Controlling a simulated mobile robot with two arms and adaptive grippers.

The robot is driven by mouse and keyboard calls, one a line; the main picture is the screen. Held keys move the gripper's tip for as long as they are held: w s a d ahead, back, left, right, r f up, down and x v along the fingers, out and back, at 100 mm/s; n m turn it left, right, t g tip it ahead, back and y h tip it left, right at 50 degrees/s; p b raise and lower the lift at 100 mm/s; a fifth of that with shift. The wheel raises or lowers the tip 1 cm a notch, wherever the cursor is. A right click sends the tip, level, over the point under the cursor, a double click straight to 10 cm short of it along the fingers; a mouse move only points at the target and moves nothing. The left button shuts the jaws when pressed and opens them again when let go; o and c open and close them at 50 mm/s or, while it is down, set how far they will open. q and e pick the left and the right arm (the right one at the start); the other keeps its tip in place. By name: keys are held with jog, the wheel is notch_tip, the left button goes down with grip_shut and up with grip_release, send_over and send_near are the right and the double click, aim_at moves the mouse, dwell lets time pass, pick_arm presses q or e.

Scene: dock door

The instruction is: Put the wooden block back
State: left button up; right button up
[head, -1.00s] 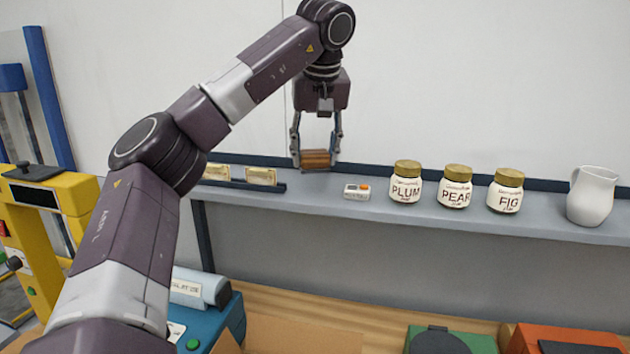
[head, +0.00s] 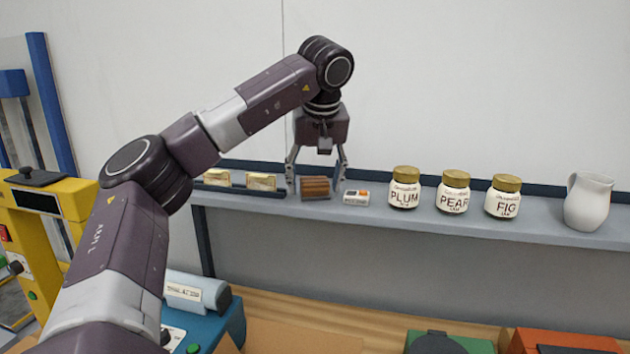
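The brown wooden block (head: 316,188) rests on the grey shelf (head: 420,222), between the two small cards on the left and a small white device. My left gripper (head: 315,186) is over the block, pointing down, with one finger on each side. The fingers are spread wider than the block, with a gap showing on both sides, so it is open. My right gripper is not in view.
The small white device (head: 356,197) sits close to the right of the block. Jars marked PLUM (head: 404,190), PEAR (head: 453,195) and FIG (head: 503,198) and a white jug (head: 588,202) stand further right. Two cream cards (head: 261,182) stand in a dark rail at left.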

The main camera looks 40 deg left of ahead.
pick_arm(q)
jog(key=v, duration=1.2)
jog(key=shift+r, duration=0.1)
dwell(0.5)
